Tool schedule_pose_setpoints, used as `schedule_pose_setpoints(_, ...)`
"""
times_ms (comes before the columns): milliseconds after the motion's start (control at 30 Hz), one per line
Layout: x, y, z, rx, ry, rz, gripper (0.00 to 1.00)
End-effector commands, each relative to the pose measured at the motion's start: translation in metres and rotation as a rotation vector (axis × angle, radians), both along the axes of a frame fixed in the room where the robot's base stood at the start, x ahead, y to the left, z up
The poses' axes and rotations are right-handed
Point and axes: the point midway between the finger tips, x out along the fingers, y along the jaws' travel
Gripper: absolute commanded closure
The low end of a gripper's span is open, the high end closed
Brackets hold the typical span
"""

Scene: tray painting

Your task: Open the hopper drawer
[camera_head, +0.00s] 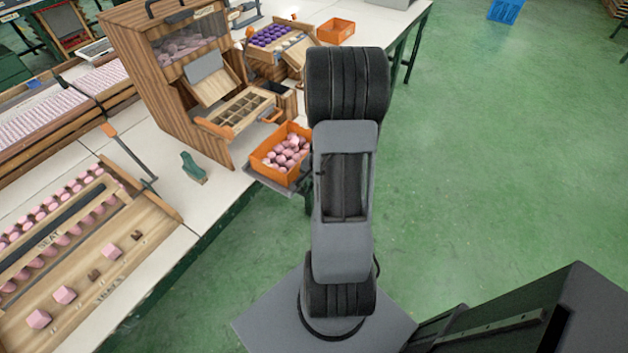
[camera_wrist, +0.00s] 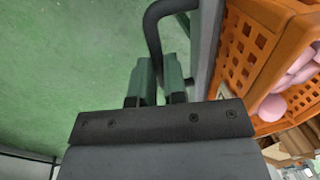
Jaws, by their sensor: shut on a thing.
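The wooden hopper (camera_head: 150,75) stands on the bench, with pink pieces behind its upper window. An orange crate (camera_head: 259,161) of pink pieces sits on a grey tray-like support (camera_head: 262,180) at the hopper's lower right, out at the bench edge. In the wrist view a dark bent bar handle (camera_wrist: 152,32) is joined to the grey edge (camera_wrist: 203,45) beside the crate (camera_wrist: 243,48). My gripper (camera_wrist: 158,75) has its two green fingers shut on this handle. In the head view my arm hides my gripper and the handle.
A compartmented wooden tray (camera_head: 240,108) juts from the hopper above the crate. A second wooden unit (camera_head: 285,45) with purple pieces and another orange crate (camera_head: 335,32) stand behind. A green block (camera_head: 193,168) lies on the bench. Green floor (camera_head: 480,150) at right is clear.

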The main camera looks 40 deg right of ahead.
Motion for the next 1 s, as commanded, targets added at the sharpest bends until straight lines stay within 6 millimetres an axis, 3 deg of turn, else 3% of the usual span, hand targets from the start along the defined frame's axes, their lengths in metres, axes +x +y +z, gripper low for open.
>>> schedule_pose_setpoints(100,0.000,0.001,0.000,0.004,0.002,0.001,1.00)
schedule_pose_setpoints(133,0.000,0.001,0.000,0.004,0.002,0.001,0.87)
schedule_pose_setpoints(400,0.001,0.002,0.000,0.002,0.000,0.002,0.62)
schedule_pose_setpoints(733,0.000,0.001,0.007,0.000,-0.001,0.003,0.62)
schedule_pose_setpoints(1000,-0.008,-0.002,0.056,-0.003,-0.004,0.001,0.62)
